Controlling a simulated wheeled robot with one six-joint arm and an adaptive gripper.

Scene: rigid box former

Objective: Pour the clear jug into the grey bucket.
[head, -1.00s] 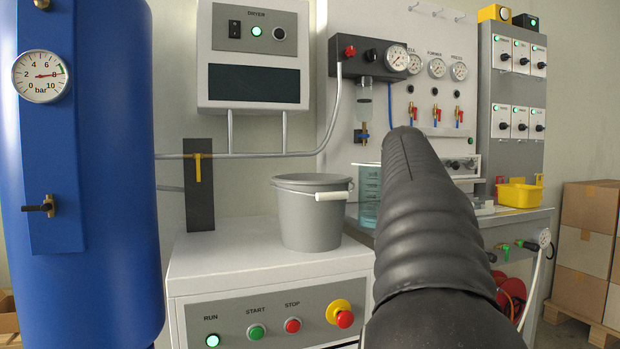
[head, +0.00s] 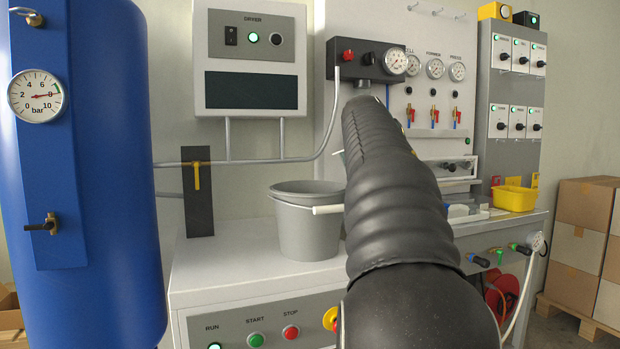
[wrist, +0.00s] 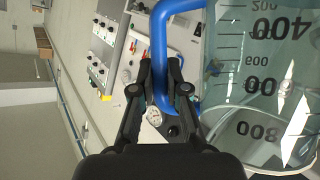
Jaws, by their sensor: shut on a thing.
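The grey bucket (head: 308,232) stands upright on the white cabinet in the head view, its wire handle with a white grip hanging at the right of its rim. The clear jug (wrist: 238,68) with dark volume marks fills the right of the wrist view. My gripper (wrist: 160,70) is shut on the jug's blue handle (wrist: 159,40). In the head view my arm hides the gripper and the jug, just right of the bucket. I cannot tell how much liquid the jug holds.
The white cabinet (head: 215,268) has buttons on its front. A blue tank (head: 105,180) stands at the left. The dryer box (head: 250,60) and pipes are on the wall behind the bucket. A yellow bin (head: 514,198) sits on the bench at the right.

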